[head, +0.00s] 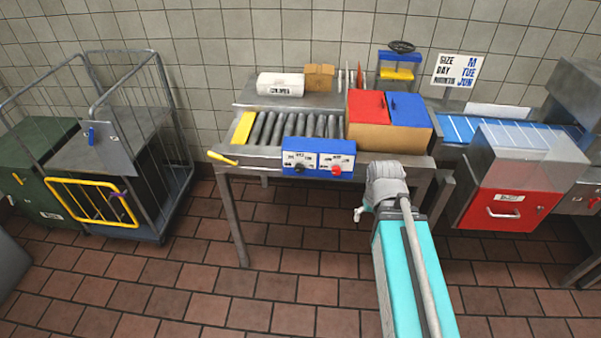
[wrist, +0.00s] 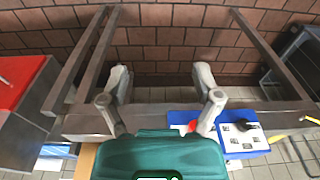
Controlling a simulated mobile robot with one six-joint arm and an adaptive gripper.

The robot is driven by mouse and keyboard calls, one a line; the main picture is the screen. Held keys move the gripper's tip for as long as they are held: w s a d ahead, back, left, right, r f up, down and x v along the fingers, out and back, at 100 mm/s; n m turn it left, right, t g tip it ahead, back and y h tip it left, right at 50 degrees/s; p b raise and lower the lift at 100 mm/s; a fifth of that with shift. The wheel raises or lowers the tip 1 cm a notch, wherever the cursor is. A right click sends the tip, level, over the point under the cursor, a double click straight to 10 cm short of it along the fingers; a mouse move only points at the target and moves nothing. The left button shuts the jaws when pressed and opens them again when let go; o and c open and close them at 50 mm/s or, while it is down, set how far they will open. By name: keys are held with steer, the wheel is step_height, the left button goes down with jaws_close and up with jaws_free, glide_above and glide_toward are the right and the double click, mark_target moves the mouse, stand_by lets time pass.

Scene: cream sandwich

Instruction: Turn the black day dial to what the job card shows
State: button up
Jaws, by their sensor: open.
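The job card (head: 457,70) on the tiled wall reads SIZE M, DAY TUE, MONTH JUN. A blue dial box (head: 318,146) sits at the front of the roller table, with two white dial plates. The black day dial (head: 300,168) is on the left plate and a red dial (head: 337,170) on the right one. The black dial also shows in the wrist view (wrist: 243,125), right of the gripper; its setting is too small to read. My gripper (wrist: 161,82) is open and empty, in front of the table and to the right of the dials in the head view.
The roller table (head: 240,190) has a yellow lever (head: 223,158) at left. A cardboard box with red and blue lids (head: 388,138) stands right of the dial box. A red drawer unit (head: 500,208) is farther right, a wire cage cart (head: 130,150) left. The floor in front is clear.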

steer(key=w+a+f+n+t+y+b, duration=0.25)
steer(key=w+a+f+t+b, duration=0.25)
steer(key=w+a+t+b, duration=0.7)
steer(key=w+a+f+n+t+y+b, duration=0.1)
steer(key=w+a+f+t+y+b, duration=0.5)
steer(key=b, duration=1)
steer(key=s+a+f+m+t+h+b, duration=0.3)
steer(key=a+m+t+h+b, duration=0.3)
steer(key=h+b, duration=0.8)
steer(key=s+m+t+b, duration=0.1)
steer(key=m+b, duration=0.2)
steer(key=shift+f+m+h, duration=0.35)
steer(key=shift+r, duration=0.1)
